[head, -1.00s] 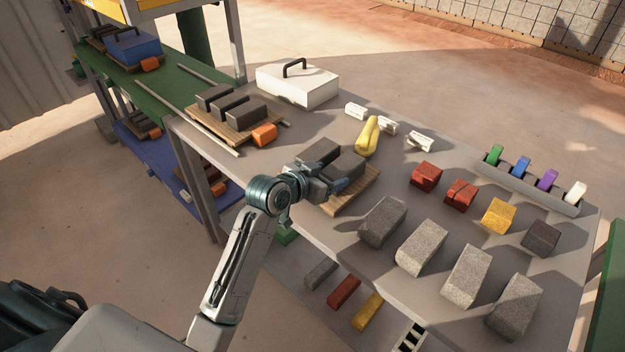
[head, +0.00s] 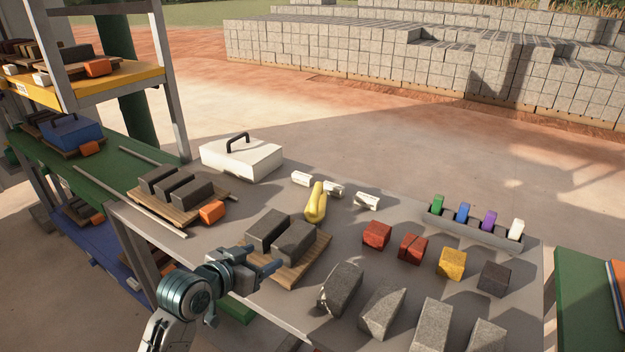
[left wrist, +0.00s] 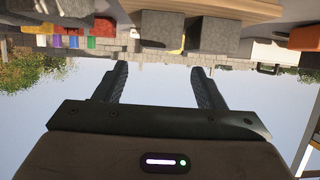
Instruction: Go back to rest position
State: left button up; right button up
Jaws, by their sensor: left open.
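My left gripper (head: 262,270) is open and empty at the near edge of the grey table (head: 352,228). It is just in front of a wooden pallet (head: 313,259) carrying two dark grey blocks (head: 294,242), apart from them as far as I can tell. In the left wrist view, which is upside down, the two fingers (left wrist: 158,85) are spread with only sky between them. The pallet (left wrist: 215,8) and its blocks (left wrist: 213,32) show at the top of that view. My right gripper is not in view.
Another pallet (head: 180,216) with dark blocks and an orange block (head: 212,211) is at the left. A white lidded box (head: 240,160), a yellow object (head: 315,203), small coloured blocks and large grey blocks (head: 341,288) stand on the table. Shelves (head: 95,175) stand left.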

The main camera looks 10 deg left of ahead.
pick_arm(q)
jog(key=s+a+f+n+g+y, duration=0.1)
jog(key=s+f+g+y, duration=0.15)
jog(key=s+f, duration=0.55)
jog(key=s+a+f+n+g+y, duration=0.15)
jog(key=s+f+g, duration=0.25)
jog(key=s, duration=0.8)
jog(key=s+a+f+n+g+y, duration=0.1)
jog(key=s+a+f+g+y, duration=0.3)
jog(key=s, duration=0.6)
notch_tip(320, 180, down, 25)
jog(key=w+h+p, duration=0.1)
jog(key=w+h, duration=0.1)
jog(key=h, duration=0.1)
jog(key=s+f, duration=0.6)
jog(key=f, duration=0.3)
jog(key=s+a+f, duration=0.1)
jog(key=s+f, duration=0.5)
jog(key=f, duration=0.4)
jog(key=shift+s+f+g+p, duration=0.2)
jog(key=shift+s+g+p, duration=0.15)
jog(key=shift+p, duration=0.1)
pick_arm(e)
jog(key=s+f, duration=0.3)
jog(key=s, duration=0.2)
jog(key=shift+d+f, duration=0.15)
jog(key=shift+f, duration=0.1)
